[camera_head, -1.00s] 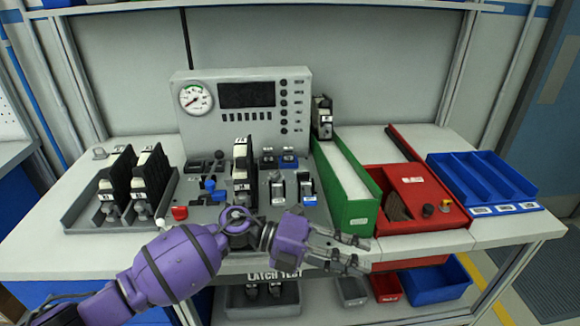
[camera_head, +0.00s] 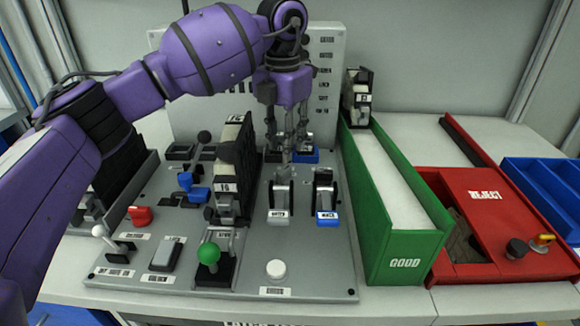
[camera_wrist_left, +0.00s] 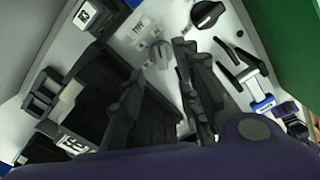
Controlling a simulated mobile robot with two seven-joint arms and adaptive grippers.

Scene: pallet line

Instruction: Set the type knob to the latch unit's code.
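The latch unit (camera_head: 236,168) stands in the fixture on the grey test board; it is black with a cream top, and its front label seems to read 16. My left gripper (camera_head: 287,150) points down over the board, right of the unit and behind two levers. Its fingers (camera_wrist_left: 163,90) are apart in the left wrist view, with nothing between them. A small pale grey knob (camera_wrist_left: 160,54) shows just beyond them. A black round dial with a pale mark (camera_wrist_left: 207,14) lies farther off. My right gripper is out of view.
Two metal levers (camera_head: 325,193) stand in front of the gripper. The green GOOD chute (camera_head: 407,262) and red REJECT box (camera_head: 482,202) are at the right. A green-knobbed lever (camera_head: 208,254) is at the front. My left arm covers much of the gauge panel (camera_head: 330,75).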

